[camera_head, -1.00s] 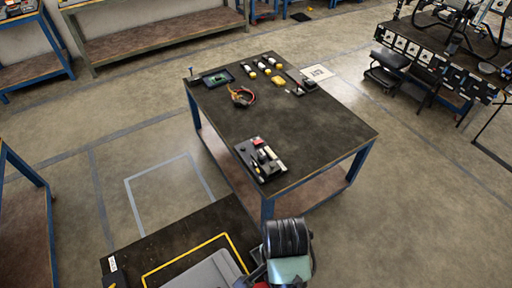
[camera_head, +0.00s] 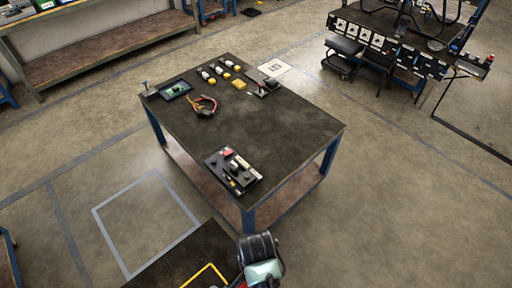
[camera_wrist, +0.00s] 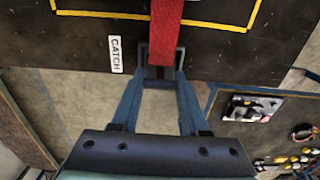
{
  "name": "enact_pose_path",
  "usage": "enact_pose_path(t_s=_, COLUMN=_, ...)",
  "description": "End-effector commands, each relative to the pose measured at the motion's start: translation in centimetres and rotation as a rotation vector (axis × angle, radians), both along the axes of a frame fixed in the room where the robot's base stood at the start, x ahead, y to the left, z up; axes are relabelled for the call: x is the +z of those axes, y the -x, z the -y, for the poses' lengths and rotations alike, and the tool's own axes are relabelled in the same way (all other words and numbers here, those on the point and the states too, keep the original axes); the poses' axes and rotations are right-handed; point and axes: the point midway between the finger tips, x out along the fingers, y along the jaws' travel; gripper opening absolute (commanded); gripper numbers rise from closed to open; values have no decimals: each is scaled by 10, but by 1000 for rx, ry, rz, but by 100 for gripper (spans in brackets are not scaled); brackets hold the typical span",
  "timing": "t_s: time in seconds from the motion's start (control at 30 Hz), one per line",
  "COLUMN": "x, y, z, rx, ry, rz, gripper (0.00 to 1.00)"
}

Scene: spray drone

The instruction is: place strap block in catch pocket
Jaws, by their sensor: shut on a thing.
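My gripper (camera_wrist: 162,55) is shut on a red strap block (camera_wrist: 166,28), which sticks out beyond the fingertips in the wrist view. The catch pocket appears as a yellow outline (camera_wrist: 110,14) on a dark bench top, with a white "CATCH" label (camera_wrist: 115,54) to the left of my gripper. The red block overlaps the yellow line in this view; its height above the bench cannot be told. In the head view a corner of the yellow outline (camera_head: 205,270) shows at the bottom edge, and most of the pocket is out of frame.
A dark worktable (camera_head: 270,130) stands beyond the bench. It carries a black fixture block (camera_head: 234,172), a wire bundle (camera_head: 204,106), a small tray (camera_head: 175,90) and several small white and yellow parts. Open floor lies right of the table. A taped floor square (camera_head: 148,215) is at left.

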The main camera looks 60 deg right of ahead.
Motion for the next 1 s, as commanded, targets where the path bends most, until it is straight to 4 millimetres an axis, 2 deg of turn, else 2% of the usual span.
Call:
enact_pose_path(t_s=0.17, x=-16, y=0, z=0, rx=-1, ry=0, rz=0, gripper=0)
enact_pose_path(t_s=0.53, x=-21, y=0, z=0, rx=0, ry=1, rz=1, gripper=0)
enact_pose_path(t_s=0.57, x=-20, y=0, z=0, rx=0, ry=1, rz=1, gripper=48)
enact_pose_path(t_s=0.7, x=-20, y=0, z=0, rx=0, ry=1, rz=1, gripper=73)
enact_pose_path(t_s=1.0, x=-19, y=0, z=0, rx=-1, ry=1, rz=1, gripper=74)
